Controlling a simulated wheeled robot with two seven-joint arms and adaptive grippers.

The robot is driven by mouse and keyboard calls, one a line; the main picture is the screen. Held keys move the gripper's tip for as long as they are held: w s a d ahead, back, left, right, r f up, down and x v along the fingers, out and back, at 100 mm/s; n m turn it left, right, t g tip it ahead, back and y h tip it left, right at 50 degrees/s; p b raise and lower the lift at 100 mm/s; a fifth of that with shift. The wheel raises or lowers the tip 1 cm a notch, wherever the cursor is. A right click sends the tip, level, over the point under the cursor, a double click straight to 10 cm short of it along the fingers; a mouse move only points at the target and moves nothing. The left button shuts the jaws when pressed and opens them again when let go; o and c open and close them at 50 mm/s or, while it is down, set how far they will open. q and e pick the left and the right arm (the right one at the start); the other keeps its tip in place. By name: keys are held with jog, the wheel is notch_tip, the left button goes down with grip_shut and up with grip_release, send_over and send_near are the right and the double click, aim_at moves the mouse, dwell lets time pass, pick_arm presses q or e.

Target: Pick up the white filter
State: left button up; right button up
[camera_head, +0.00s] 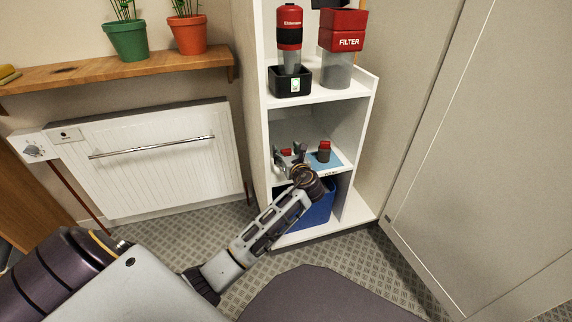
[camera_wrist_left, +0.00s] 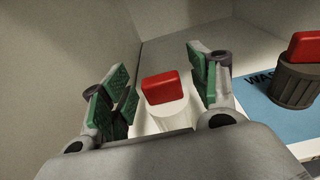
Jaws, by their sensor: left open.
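The white filter (camera_wrist_left: 172,116) has a red top and stands upright on the white middle shelf. In the wrist view it is between the two green-padded fingers of my left gripper (camera_wrist_left: 161,92). The fingers are open, with a gap visible on each side of the filter. In the head view my left gripper (camera_head: 289,155) reaches into the middle shelf. Only the filter's red top (camera_head: 286,152) shows clearly there; its body is mostly hidden by the gripper. My right gripper is not in view.
A dark filter with a red top (camera_wrist_left: 297,84) stands to the right on a blue mat (camera_wrist_left: 262,102). Shelf walls enclose the space. Above are a black holder (camera_head: 290,82) and a red filter box (camera_head: 343,40). A blue bin (camera_head: 318,210) is below.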

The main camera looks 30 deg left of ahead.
pick_arm(q)
jog(key=shift+w+a, duration=0.25)
jog(key=shift+c, duration=0.4)
jog(key=c, duration=1)
